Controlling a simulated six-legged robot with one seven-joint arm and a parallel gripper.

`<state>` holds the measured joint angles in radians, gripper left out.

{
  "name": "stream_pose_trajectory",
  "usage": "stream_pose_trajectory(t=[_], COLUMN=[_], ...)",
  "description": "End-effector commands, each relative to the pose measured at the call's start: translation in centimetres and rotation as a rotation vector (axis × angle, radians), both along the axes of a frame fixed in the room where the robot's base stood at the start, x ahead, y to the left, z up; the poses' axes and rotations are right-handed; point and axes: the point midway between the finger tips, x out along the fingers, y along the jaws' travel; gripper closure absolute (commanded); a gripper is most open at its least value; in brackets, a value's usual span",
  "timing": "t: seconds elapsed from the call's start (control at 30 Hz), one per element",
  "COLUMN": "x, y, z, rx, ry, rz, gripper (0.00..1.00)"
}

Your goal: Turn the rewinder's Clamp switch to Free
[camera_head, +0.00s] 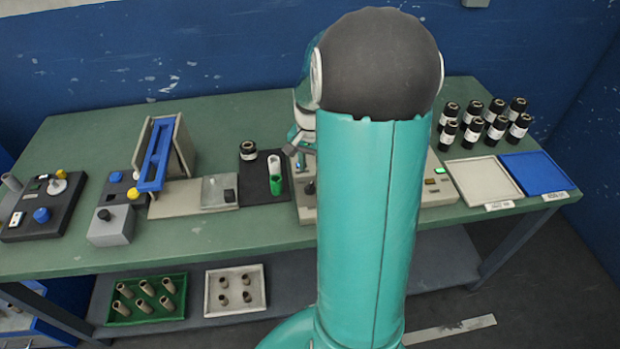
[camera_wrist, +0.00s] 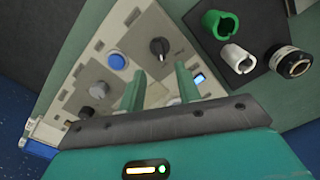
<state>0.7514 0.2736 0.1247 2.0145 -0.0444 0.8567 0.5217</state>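The rewinder's pale panel (camera_wrist: 140,25) lies below my gripper in the wrist view. On it are a black rotary switch (camera_wrist: 158,47), a blue button (camera_wrist: 117,61), a grey knob (camera_wrist: 98,90) and a small lit display (camera_wrist: 198,78). The labels are too small to read, so I cannot tell which control is Clamp or its setting. My gripper (camera_wrist: 159,72) is open and empty, its two teal fingers apart, with the black switch showing just beyond the gap. In the head view my arm hides most of the rewinder (camera_head: 306,213); a dark knob (camera_head: 310,187) shows at its left.
A black mat (camera_head: 257,183) with a green core (camera_head: 275,186), a white core and a dark roll lies left of the rewinder. Several black rolls (camera_head: 472,133), a white tray (camera_head: 460,164) and a blue tray (camera_head: 522,162) stand at the right. Other machines stand at the left.

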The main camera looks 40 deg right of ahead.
Motion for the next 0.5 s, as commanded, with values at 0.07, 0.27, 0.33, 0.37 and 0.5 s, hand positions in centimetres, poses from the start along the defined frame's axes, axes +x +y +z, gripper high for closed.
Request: stream_pose_trajectory(t=[0.07, 0.27, 0.33, 0.37, 0.5], x=[0.0, 0.3, 0.3, 0.3, 0.4], y=[0.0, 0.1, 0.1, 0.1, 0.1], z=[-1.7, -4.8, -5.5, -5.7, -6.1], rx=[0.003, 0.002, 0.001, 0.001, 0.0], ry=[0.004, 0.001, 0.0, 0.0, -0.001], rz=[-0.001, 0.001, 0.001, 0.001, 0.0], gripper=[0.66, 0.66, 0.66, 0.66, 0.66])
